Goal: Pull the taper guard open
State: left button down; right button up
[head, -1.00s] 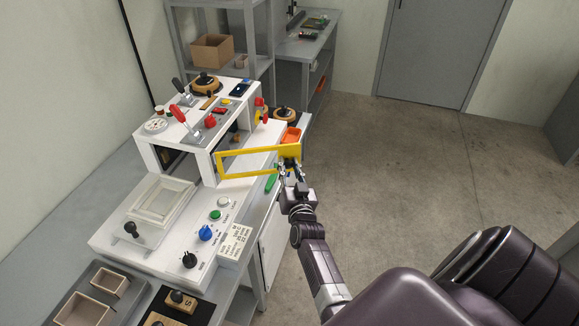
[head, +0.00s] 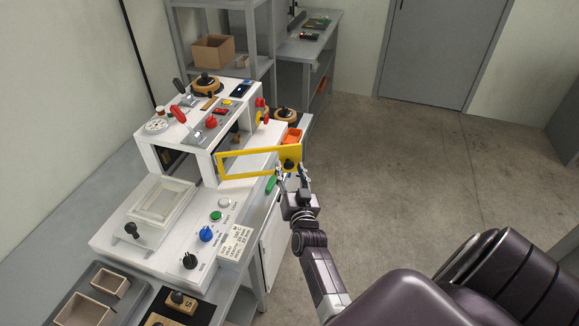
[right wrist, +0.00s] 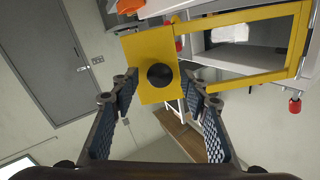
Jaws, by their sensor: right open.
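The taper guard (head: 238,154) is a yellow frame on the front of the white machine (head: 150,220). It stands swung out from the machine, with its free end toward the right. A black knob (right wrist: 160,75) sits on the yellow plate at that free end. My right gripper (head: 291,172) is open just in front of the knob. In the right wrist view its two fingers (right wrist: 164,97) stand apart on either side of the knob, and neither is seen touching it. My left gripper is not in view.
Red and black levers and knobs stand on the machine's top. An orange bin (head: 291,136) is behind the guard's free end. Shelves (head: 222,80) and a grey bench (head: 302,48) stand at the back. The floor (head: 400,170) to the right is clear.

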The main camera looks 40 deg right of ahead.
jog(key=v, duration=0.5)
jog(key=shift+s+a, duration=0.15)
jog(key=shift+s, duration=0.2)
